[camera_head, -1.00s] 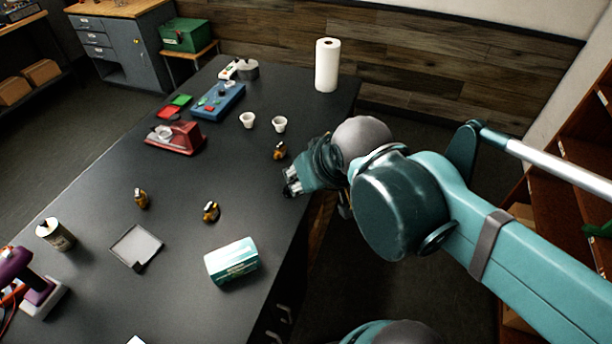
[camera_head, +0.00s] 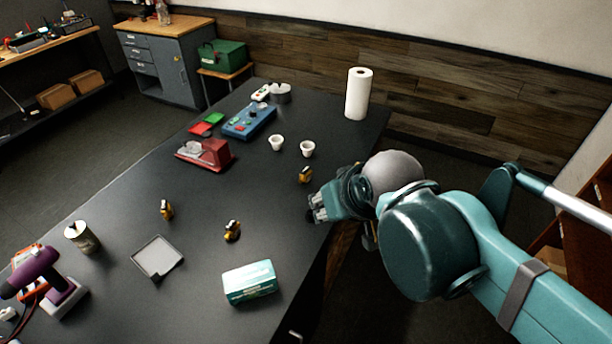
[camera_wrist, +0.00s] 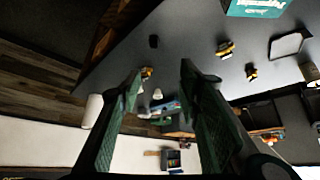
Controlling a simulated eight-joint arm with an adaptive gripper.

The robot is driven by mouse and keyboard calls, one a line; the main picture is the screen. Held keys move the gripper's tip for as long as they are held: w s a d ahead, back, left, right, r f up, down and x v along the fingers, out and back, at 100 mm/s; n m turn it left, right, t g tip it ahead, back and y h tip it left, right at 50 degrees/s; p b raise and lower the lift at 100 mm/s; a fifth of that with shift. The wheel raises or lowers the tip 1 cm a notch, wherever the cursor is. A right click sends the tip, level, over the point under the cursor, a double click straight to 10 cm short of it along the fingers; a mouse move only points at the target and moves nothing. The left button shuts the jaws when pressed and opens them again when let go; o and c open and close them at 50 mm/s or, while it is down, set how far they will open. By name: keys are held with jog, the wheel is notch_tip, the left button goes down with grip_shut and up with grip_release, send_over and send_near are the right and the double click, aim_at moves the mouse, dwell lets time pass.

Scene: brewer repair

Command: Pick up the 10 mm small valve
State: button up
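Three small brass-and-black valves stand apart on the dark table: one at the right edge (camera_head: 305,174), one in the middle (camera_head: 232,231) and one to the left (camera_head: 166,209). I cannot tell which is the 10 mm one. My gripper (camera_head: 316,208) hangs by the table's right edge, nearest the right-edge valve and apart from it. In the wrist view my gripper (camera_wrist: 160,82) has its two fingers spread with nothing held between them. One valve (camera_wrist: 147,73) shows between the fingers, farther off. Two others (camera_wrist: 226,50) (camera_wrist: 251,71) show to the right.
A teal-and-white box (camera_head: 250,282), a grey square tray (camera_head: 158,257), a can (camera_head: 82,237) and a purple tool (camera_head: 38,275) are at the near side. Two white cups (camera_head: 307,149) (camera_head: 276,142), a red device (camera_head: 205,154), a blue box (camera_head: 249,121) and a paper roll (camera_head: 358,94) stand farther back.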

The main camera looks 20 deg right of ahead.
jog(key=shift+o, duration=0.5)
jog(key=w+d+f+n+g+h+p, duration=0.1)
jog(key=w+n, duration=0.5)
jog(key=w, duration=0.3)
jog(key=w+d+f+n+g+h, duration=0.1)
jog(key=w+n+g, duration=0.1)
jog(key=w+n, duration=0.65)
jog(key=shift+w+d+f+n+g+h+p, duration=0.3)
jog(key=shift+w+f+n, duration=1.45)
jog(key=shift+w+f, duration=1.05)
jog(key=shift+w+d+f+n+g+h+p, duration=0.15)
jog(key=shift+w+d+f+n+g+h, duration=0.2)
jog(key=shift+w+f+n, duration=2.3)
jog(key=shift+w+d+f+n+g+h+p, duration=0.25)
jog(key=shift+w+f+n, duration=0.6)
jog(key=shift+w+f, duration=2.05)
jog(key=shift+w+d+r, duration=0.15)
jog(key=shift+w+r, duration=0.65)
jog(key=shift+r, duration=0.05)
